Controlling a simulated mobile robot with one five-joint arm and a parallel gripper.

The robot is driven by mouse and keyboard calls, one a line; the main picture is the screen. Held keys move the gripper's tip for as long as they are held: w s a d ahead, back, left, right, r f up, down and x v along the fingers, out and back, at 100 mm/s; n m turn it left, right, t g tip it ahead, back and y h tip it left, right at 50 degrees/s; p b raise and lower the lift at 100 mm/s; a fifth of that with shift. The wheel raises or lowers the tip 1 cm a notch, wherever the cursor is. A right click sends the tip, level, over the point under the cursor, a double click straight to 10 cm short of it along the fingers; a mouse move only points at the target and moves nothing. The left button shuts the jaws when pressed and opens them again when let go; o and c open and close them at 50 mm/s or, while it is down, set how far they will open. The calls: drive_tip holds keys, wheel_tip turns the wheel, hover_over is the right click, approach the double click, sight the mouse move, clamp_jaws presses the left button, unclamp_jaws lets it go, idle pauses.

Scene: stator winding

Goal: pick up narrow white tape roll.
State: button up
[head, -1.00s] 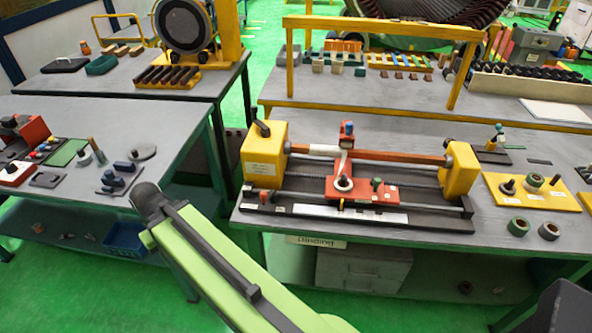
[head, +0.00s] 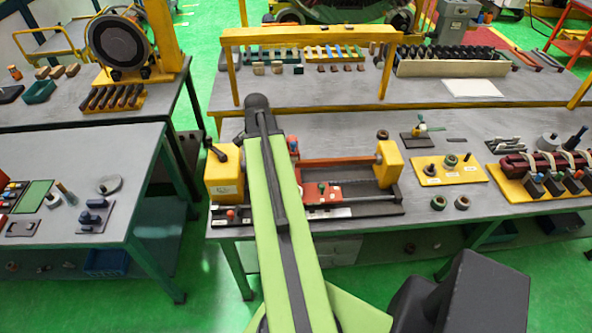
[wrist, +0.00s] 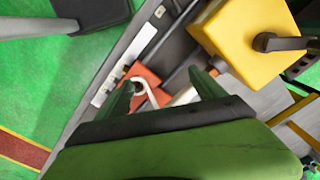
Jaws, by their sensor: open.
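In the wrist view, my gripper (wrist: 163,90) is open, with its two dark green fingers apart and nothing between them. It points down at the winding fixture. A red carriage (wrist: 158,96) lies beyond the fingers and carries a white loop (wrist: 140,85), which may be tape; I cannot tell whether it is the narrow roll. In the head view, my arm hides the carriage's left part and my gripper. A whitish roll (head: 548,142) stands on the right bench. Another small pale ring (head: 52,200) lies on the left table. I cannot tell which is the narrow white tape roll.
Yellow end blocks (head: 224,178) bound the fixture; one block (wrist: 250,40) with a dark handle is close by in the wrist view. A yellow board (head: 449,169) holds rings, and a greenish ring (head: 438,202) lies in front. A yellow frame (head: 310,36) spans the back bench.

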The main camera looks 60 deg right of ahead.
drive_tip(key=s+d+r+m, duration=0.3)
drive_tip(key=s+d+m, duration=0.1)
drive_tip(key=s+d, duration=0.35)
drive_tip(key=f+b, duration=0.7)
drive_tip(key=f, duration=0.1)
drive_tip(key=f+b, duration=0.4)
drive_tip(key=f, duration=0.1)
drive_tip(key=shift+s+a+b, duration=0.15)
drive_tip(key=shift+s+b, duration=0.2)
drive_tip(key=f+b, duration=0.5)
drive_tip(key=shift+s+a+f, duration=0.1)
drive_tip(key=shift+a+f, duration=0.05)
drive_tip(key=shift+a, duration=0.05)
drive_tip(key=c, duration=1.4)
